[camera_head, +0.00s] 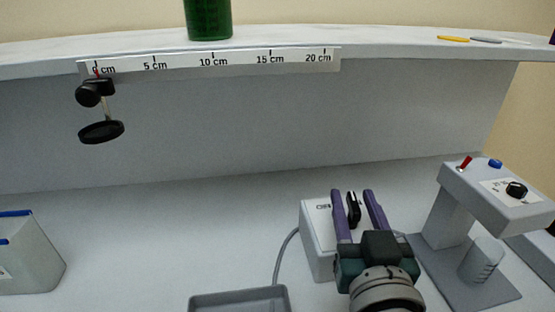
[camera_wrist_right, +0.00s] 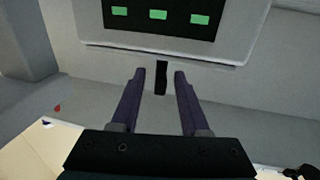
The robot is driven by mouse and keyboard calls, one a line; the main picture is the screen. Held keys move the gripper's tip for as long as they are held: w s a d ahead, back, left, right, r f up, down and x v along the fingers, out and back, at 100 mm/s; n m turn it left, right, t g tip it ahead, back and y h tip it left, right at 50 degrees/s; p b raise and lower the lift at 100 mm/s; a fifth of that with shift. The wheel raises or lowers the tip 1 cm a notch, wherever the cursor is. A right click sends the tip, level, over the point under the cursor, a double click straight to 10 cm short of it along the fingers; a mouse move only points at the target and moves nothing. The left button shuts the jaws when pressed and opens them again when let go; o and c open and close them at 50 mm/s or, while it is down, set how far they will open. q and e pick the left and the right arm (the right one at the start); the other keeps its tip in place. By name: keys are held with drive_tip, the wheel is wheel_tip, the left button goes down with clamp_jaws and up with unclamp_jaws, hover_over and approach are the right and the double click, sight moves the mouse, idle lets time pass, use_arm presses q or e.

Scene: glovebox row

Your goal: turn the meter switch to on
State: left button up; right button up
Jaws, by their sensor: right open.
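The meter is a pale grey box (camera_head: 315,240) at the lower middle of the head view, partly hidden by my right gripper. A black upright switch (camera_head: 353,208) stands on it, and a small dark label, too small to read, is to its left. My right gripper (camera_head: 352,191) is open, with its purple fingers on either side of the switch. In the right wrist view the dark switch (camera_wrist_right: 161,78) shows between the open fingers, with a gap at each side. I cannot tell which setting it is at. My left gripper is not in view.
A grey device with a red toggle and black knob (camera_head: 516,189) stands close on the right. A grey tray (camera_head: 240,299) lies at the front, a grey box (camera_head: 30,255) at the left. A shelf (camera_head: 400,48) with a scale strip (camera_head: 210,62) and green container (camera_head: 208,18) runs behind.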

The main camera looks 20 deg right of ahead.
drive_tip(key=shift+c, duration=0.2)
clamp_jaws()
idle(0.4)
